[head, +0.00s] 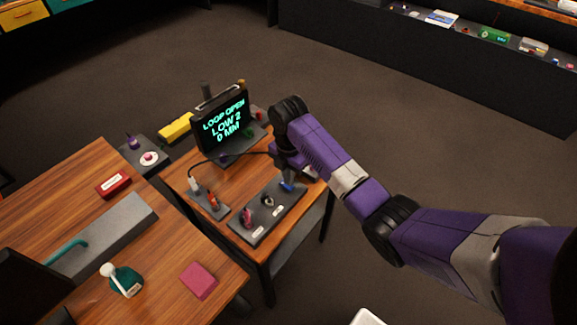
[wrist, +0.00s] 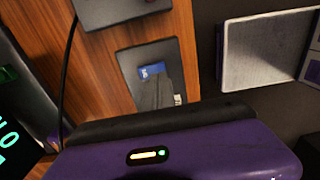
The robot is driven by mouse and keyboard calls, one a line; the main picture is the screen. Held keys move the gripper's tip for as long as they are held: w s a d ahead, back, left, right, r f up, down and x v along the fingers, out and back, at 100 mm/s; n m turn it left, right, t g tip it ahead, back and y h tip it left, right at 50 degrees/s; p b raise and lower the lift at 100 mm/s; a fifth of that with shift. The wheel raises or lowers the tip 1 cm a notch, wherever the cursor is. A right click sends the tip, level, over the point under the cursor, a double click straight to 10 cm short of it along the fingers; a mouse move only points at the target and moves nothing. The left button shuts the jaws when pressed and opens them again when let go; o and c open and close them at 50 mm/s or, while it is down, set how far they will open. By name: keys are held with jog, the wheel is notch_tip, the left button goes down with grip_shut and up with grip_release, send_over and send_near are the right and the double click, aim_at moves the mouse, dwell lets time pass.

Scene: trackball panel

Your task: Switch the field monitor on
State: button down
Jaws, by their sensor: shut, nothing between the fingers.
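A black monitor (head: 224,121) stands at the back of the small wooden table, its screen lit with green text reading LOOP OPEN, LOW 2, 0 MM. Part of its lit screen also shows at the left of the wrist view (wrist: 12,140). I cannot read any label naming it. My gripper (wrist: 157,94) is shut and empty, over a dark plate with a blue part (wrist: 151,70) just beyond the fingertips. I cannot tell whether they touch. In the head view the blue part (head: 287,186) shows at the right end of a dark control panel (head: 258,222); my arm hides most of the gripper.
A small dark plate (head: 209,201) with a white plug and red part lies left of the panel. A cable runs across the table. The left desk holds a red box (head: 113,184), a teal item (head: 125,281) and a pink block (head: 198,280). Open floor lies behind.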

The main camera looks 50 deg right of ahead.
aim_at(285, 186)
jog(key=shift+f, duration=1.1)
jog(key=shift+s+a+f+t+p, duration=0.1)
jog(key=shift+s+f+t+p, duration=0.2)
jog(key=shift+f+t+p, duration=0.15)
jog(key=shift+w, duration=0.1)
jog(key=shift+w, duration=0.1)
jog(key=shift+w+a+b, duration=0.1)
jog(key=shift+w+b, duration=0.25)
jog(key=shift+w, duration=0.3)
jog(key=shift+r, duration=0.1)
